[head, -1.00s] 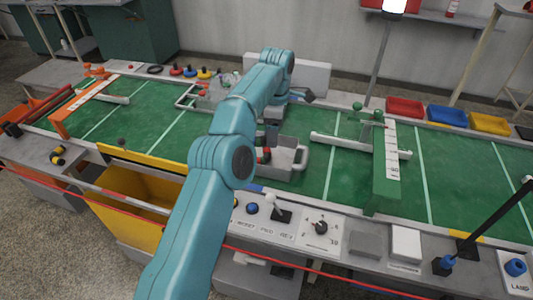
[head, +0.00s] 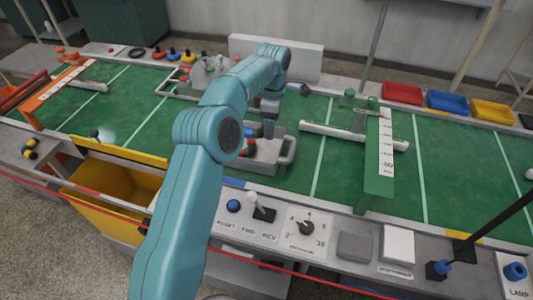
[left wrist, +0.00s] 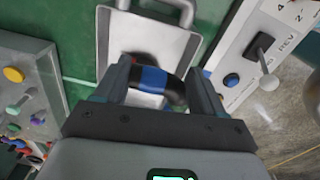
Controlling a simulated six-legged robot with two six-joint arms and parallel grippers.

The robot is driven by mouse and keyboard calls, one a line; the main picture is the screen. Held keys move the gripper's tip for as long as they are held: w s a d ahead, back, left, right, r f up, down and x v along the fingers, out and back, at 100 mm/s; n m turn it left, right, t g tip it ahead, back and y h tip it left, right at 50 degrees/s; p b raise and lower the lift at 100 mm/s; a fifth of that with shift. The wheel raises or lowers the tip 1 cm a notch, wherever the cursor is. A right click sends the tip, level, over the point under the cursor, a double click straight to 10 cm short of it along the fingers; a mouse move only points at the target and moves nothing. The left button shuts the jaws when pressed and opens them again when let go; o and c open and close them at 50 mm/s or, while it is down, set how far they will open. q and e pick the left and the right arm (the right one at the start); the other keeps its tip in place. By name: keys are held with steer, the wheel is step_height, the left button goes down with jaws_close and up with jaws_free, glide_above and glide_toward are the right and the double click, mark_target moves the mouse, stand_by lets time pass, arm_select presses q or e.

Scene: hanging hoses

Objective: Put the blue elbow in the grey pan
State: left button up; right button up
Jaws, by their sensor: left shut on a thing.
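My left gripper (left wrist: 158,88) is shut on the blue elbow (left wrist: 154,79), a bent black piece with a blue band, which sits between the two fingers. In the left wrist view the elbow lies over the grey pan (left wrist: 118,26), whose handle shows at the top. I cannot tell whether the elbow touches the pan floor. In the head view the grey pan (head: 283,158) stands on the green bench top, with my left gripper (head: 268,127) above its far left part. A small red thing (head: 248,148) shows at the pan. My right gripper is not in view.
A control panel with a dark lever (head: 265,212) and a knob (head: 306,227) runs along the front edge. A yellow bin (head: 110,185) stands front left. Red, blue and yellow trays (head: 403,94) stand at the back right. A green post frame (head: 378,165) is right of the pan.

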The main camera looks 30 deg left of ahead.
mark_target(271, 159)
arm_select(q)
step_height(271, 159, down, 13)
steer(key=shift+s+r, duration=0.1)
steer(key=shift+f, duration=0.35)
steer(key=o, duration=0.8)
steer(key=shift+o, duration=0.5)
step_height(271, 159, up, 12)
steer(key=shift+d+r, duration=0.15)
steer(key=shift+r, duration=0.05)
